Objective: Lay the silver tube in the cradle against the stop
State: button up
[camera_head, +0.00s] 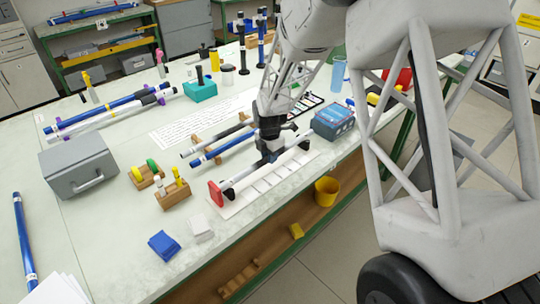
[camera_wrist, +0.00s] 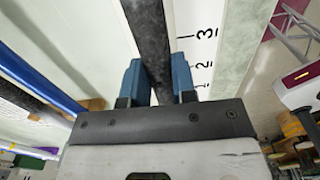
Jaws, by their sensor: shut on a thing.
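The silver tube (camera_head: 243,176) has a dark middle section, which shows as a dark grey length in the wrist view (camera_wrist: 148,35). My gripper (camera_head: 268,158) is shut on that dark section; its blue fingers (camera_wrist: 160,80) lie on either side of it. The tube lies over the long white numbered board (camera_head: 262,192). Its near-left end is at the red stop (camera_head: 215,193); I cannot tell whether they touch. The cradle's supports under the tube are mostly hidden, so I cannot tell whether it rests in them.
A blue tube (camera_head: 212,154) and another grey tube lie on wooden supports just behind. A blue-and-red box (camera_head: 334,121) stands near the board's right end. Wooden holders (camera_head: 172,192) and a grey case (camera_head: 78,165) stand left.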

jog(key=o, duration=1)
jog(key=shift+r, duration=3.9)
